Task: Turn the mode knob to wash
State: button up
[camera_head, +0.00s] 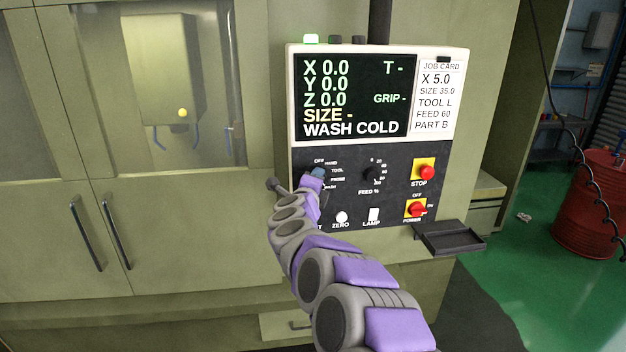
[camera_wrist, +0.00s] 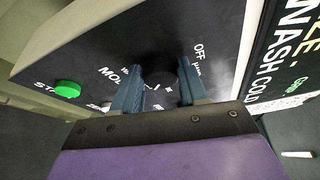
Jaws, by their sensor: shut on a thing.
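The mode knob (camera_wrist: 158,70) is a dark round knob on the black control panel (camera_head: 395,210). In the wrist view it sits between the two blue-grey fingers of my gripper (camera_wrist: 160,85), which is shut on it. In the head view my gripper (camera_head: 316,172) covers the knob at the panel's upper left. The labels OFF, HAND, TOOL, PROBE and WASH stand around it.
To the right are the FEED knob (camera_head: 373,173), the red STOP button (camera_head: 426,172) and the red POWER switch (camera_head: 416,209). A green button (camera_wrist: 67,89) shows in the wrist view. A small dark tray (camera_head: 450,238) juts out at the lower right.

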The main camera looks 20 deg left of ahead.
jog(key=shift+d+f+m, duration=0.2)
jog(key=shift+f+m, duration=0.2)
jog(key=shift+m, duration=0.1)
jog(key=o, duration=0.6)
jog(key=shift+g, duration=0.3)
jog(key=o, duration=0.5)
jog(key=shift+w+d+r, duration=0.1)
jog(key=shift+w+d, duration=0.05)
jog(key=shift+w, duration=0.05)
jog(key=shift+c, duration=0.2)
jog(key=shift+s+r, duration=0.15)
jog(key=shift+s+a, duration=0.1)
jog(key=shift+a, duration=0.2)
jog(key=b+v, duration=0.1)
jog(key=v, duration=1.6)
